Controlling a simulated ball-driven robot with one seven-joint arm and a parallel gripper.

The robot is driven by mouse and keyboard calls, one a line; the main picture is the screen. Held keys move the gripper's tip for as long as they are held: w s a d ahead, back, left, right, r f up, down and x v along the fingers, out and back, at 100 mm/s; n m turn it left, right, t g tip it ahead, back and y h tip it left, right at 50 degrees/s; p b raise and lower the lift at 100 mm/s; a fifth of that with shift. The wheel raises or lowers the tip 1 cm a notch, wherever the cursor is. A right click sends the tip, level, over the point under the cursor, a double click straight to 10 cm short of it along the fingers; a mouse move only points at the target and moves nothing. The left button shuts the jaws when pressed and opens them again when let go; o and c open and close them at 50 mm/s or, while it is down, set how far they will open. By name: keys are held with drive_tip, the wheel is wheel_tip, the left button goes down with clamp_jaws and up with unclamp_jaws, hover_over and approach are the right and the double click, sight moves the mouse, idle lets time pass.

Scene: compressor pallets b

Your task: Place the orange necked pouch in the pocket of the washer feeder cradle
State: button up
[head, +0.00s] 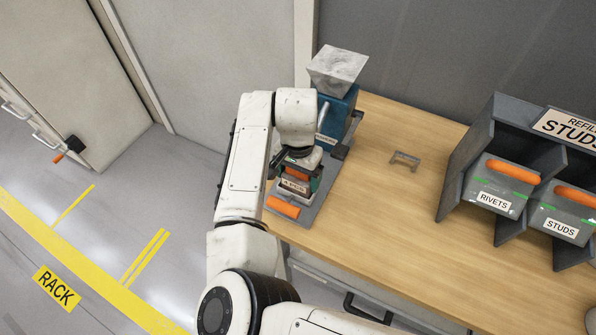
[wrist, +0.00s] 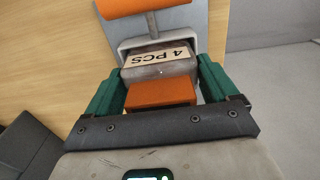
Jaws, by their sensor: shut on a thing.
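The orange necked pouch (wrist: 161,93) sits between the two green fingers of my gripper (wrist: 160,82) in the wrist view, and the fingers are shut on it. It shows as a small orange patch (head: 297,173) below my wrist in the head view. Just beyond the pouch is the feeder's grey metal cradle, with a "4 PCS" label (wrist: 160,58). The pouch overlaps the cradle's near side in the picture; whether it rests in the pocket I cannot tell. The washer feeder (head: 337,108) is blue with a pale hopper. The pouch's neck is hidden.
An orange handle (head: 283,207) on a stem lies in front of the cradle. A small grey bracket (head: 404,160) lies on the wooden bench (head: 375,205). Bins labelled RIVETS (head: 493,202) and STUDS (head: 562,228) stand at right. The bench middle is mostly clear.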

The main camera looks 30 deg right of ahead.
drive_tip(key=shift+f, duration=0.15)
drive_tip(key=o, duration=0.8)
wheel_tip(320, 180, up, 12)
drive_tip(key=shift+r+b, duration=0.15)
drive_tip(key=shift+b, duration=1)
